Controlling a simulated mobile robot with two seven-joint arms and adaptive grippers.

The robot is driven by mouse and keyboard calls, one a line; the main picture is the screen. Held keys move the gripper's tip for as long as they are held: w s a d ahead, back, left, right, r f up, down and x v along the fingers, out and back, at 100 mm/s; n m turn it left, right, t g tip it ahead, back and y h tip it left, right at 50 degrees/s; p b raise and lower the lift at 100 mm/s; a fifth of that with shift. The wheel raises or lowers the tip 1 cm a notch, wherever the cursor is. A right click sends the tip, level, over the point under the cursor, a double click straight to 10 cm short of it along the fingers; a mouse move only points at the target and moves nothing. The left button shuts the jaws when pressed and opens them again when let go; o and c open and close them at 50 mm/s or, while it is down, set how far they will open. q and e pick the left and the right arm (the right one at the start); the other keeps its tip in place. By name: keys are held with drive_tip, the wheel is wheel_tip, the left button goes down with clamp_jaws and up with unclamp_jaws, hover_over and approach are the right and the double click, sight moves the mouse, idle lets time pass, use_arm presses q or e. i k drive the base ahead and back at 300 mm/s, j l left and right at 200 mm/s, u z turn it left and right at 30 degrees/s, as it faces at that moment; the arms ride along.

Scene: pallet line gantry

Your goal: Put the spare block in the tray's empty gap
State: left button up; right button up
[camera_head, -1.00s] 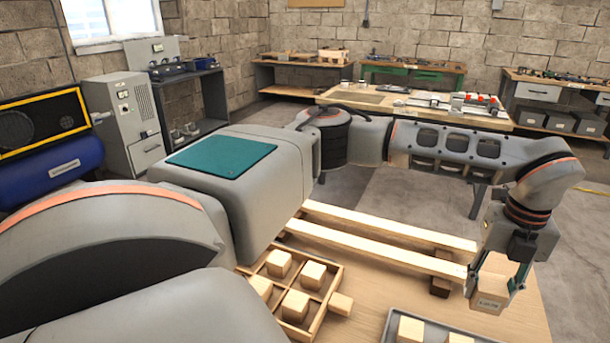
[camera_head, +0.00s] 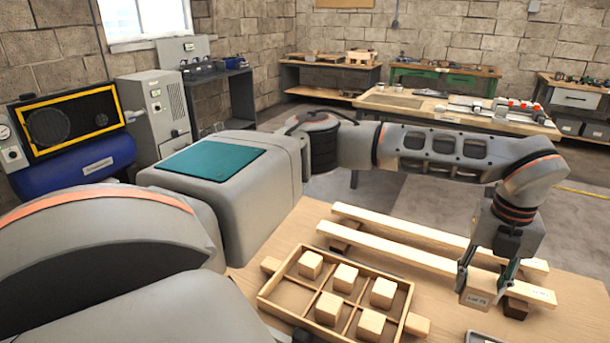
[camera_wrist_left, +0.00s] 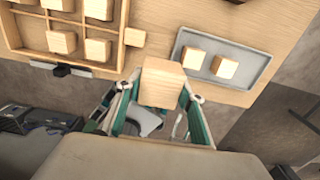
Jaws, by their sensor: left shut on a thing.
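My left gripper (camera_head: 482,282) is shut on a pale wooden block (camera_head: 474,299) with a small label. In the left wrist view the held block (camera_wrist_left: 162,85) is between the fingers. The wooden divided tray (camera_head: 262,298) is left of the gripper in the head view, with blocks in several compartments, such as a block (camera_head: 328,308) in its near row. The tray's empty gap (camera_head: 289,294) is the near-left compartment. The tray also shows at the upper left of the left wrist view (camera_wrist_left: 124,35). The held block is apart from it. My right gripper is not in view.
A grey shallow tray (camera_wrist_left: 183,85) holds two blocks, a left one (camera_wrist_left: 193,59) and a right one (camera_wrist_left: 225,67). Two long wooden beams (camera_head: 390,249) lie on dark supports behind the divided tray. Bare tabletop (camera_head: 450,322) lies between the divided tray and the gripper.

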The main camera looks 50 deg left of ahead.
sight(292, 299)
drive_tip(key=k+j+u, duration=0.1)
drive_tip(key=j, duration=0.2)
drive_tip(key=k+j, duration=0.15)
drive_tip(key=j, duration=0.15)
drive_tip(key=k+j+u, duration=0.15)
drive_tip(key=j, duration=0.2)
drive_tip(key=j+u, duration=0.1)
drive_tip(key=j, duration=0.2)
drive_tip(key=k, duration=0.05)
